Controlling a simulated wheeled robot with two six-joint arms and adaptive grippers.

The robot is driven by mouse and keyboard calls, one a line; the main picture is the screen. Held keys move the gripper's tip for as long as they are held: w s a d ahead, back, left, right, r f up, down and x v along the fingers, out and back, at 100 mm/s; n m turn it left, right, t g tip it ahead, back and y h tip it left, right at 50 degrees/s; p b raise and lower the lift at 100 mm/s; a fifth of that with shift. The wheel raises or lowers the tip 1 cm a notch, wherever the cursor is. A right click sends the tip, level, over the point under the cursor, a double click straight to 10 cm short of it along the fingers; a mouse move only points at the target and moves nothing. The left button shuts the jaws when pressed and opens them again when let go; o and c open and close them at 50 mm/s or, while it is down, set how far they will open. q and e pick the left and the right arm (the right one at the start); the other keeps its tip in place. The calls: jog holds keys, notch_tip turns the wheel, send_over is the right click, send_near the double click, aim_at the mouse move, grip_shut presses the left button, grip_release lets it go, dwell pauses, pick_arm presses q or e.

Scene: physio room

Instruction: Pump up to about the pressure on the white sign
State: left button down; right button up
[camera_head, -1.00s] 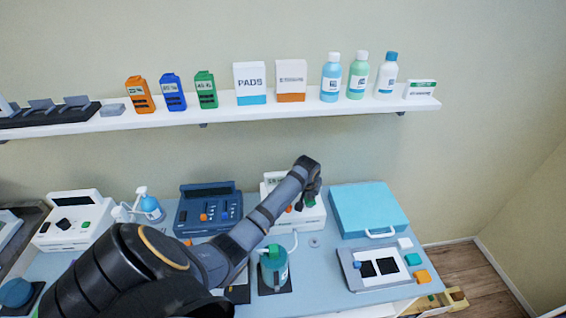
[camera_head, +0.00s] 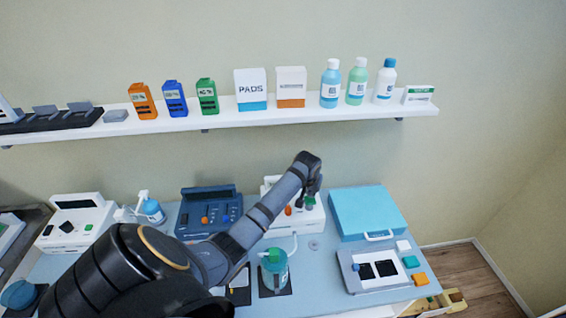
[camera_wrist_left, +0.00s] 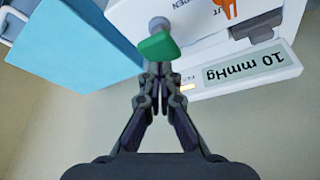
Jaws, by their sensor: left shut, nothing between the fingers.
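A white device (camera_head: 295,218) stands at the back of the table, left of the blue case. In the left wrist view its display (camera_wrist_left: 245,72), seen upside down, reads 10 mmHg. A green knob (camera_wrist_left: 158,46) on a grey post sticks out from it. An orange part (camera_wrist_left: 226,8) is on its face. My left gripper (camera_wrist_left: 159,75) is shut and empty, its fingertips right at the green knob; whether they touch it I cannot tell. In the head view my left gripper (camera_head: 311,190) hides part of the device. A small white sign (camera_head: 418,95) with a green band stands on the shelf, too small to read.
The blue case (camera_head: 368,210) is right of the device. A bottle with a green pump top (camera_head: 274,270) stands in front, near my left forearm. A dark blue device (camera_head: 208,208) and another white device (camera_head: 75,220) are left. The wall shelf (camera_head: 300,112) holds boxes and bottles.

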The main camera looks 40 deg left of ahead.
aim_at(310, 200)
pick_arm(q)
jog(key=shift+f, duration=0.1)
jog(key=shift+f+b, duration=1.05)
jog(key=shift+f, duration=1.1)
notch_tip(310, 200, up, 2)
jog(key=shift+r+p, duration=0.1)
jog(key=shift+p, duration=1)
jog(key=shift+r, duration=1.15)
jog(key=shift+f, duration=0.1)
